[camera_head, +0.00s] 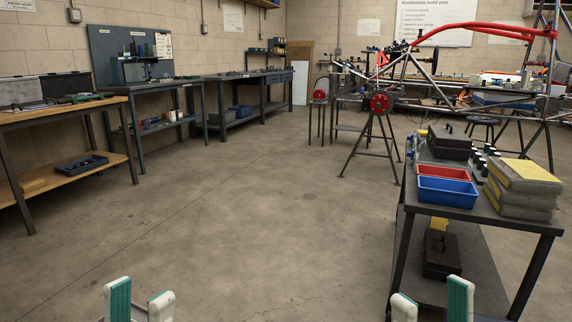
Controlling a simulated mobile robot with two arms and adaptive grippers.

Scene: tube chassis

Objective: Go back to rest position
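My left gripper (140,303) shows at the bottom edge, left of centre. Its two pale fingers with green pads stand apart, with nothing seen between them. My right gripper (432,302) shows at the bottom edge, right of centre. Its fingers also stand apart with nothing seen between them. Only the fingers are in view; the rest of both arms is below the frame. The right gripper overlaps the lower part of the dark table (492,216) in the picture; I cannot tell the distance between them.
The dark table at right carries a blue bin (446,191), a red bin (443,173) and a stack of yellow-topped foam blocks (524,186). A wooden-topped workbench (62,113) stands at left. A red tube chassis (480,31) is behind. The concrete floor (250,210) between is clear.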

